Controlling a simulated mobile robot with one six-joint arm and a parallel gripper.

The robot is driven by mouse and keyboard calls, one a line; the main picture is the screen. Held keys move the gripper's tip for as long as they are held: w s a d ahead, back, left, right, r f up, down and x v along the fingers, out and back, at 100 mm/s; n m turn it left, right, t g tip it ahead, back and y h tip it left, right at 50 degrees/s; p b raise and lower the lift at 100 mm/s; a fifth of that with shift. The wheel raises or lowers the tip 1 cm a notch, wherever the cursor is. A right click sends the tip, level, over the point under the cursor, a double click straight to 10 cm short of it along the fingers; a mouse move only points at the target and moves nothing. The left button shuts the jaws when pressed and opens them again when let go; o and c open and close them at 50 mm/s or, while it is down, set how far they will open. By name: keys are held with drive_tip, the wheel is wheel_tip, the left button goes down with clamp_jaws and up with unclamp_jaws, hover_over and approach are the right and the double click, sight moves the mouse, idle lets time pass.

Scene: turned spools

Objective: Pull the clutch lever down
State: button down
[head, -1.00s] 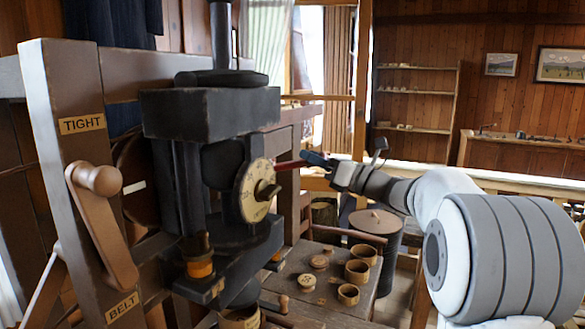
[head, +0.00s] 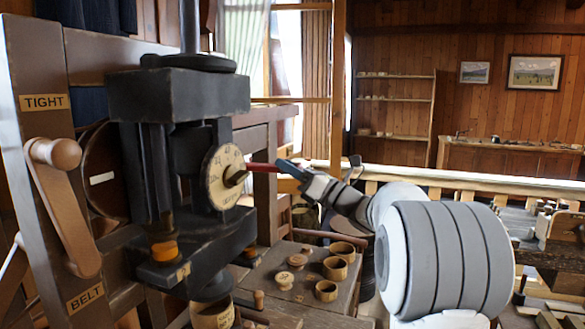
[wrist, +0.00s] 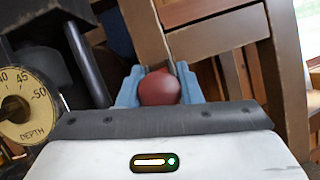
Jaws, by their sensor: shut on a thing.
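The clutch lever appears to be the red bar (head: 262,167) that sticks out to the right from behind the round dial on the dark machine. It lies close to level. My gripper (head: 288,169) is shut on its outer end. In the wrist view, the lever's rounded dark red end (wrist: 160,88) sits between the two light blue fingers of my gripper (wrist: 158,86). The lever's inner end is hidden behind the dial in the head view.
The pale depth dial (head: 222,177) with a dark knob stands just left of my gripper. A copper-coloured crank (head: 62,205) is on the TIGHT/BELT post at far left. Wooden cups (head: 342,251) and spools stand on the bench (head: 272,290) below.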

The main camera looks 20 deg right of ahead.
drive_tip(key=c, duration=1)
unclamp_jaws()
drive_tip(key=shift+f, duration=0.1)
drive_tip(key=shift+c, duration=0.2)
drive_tip(key=shift+s+d, duration=0.1)
drive_tip(key=b+v, duration=0.1)
drive_tip(key=v, duration=0.6)
drive_tip(key=shift+s+d+f, duration=0.15)
drive_tip(key=shift+s+d, duration=0.05)
drive_tip(key=shift+a, duration=0.1)
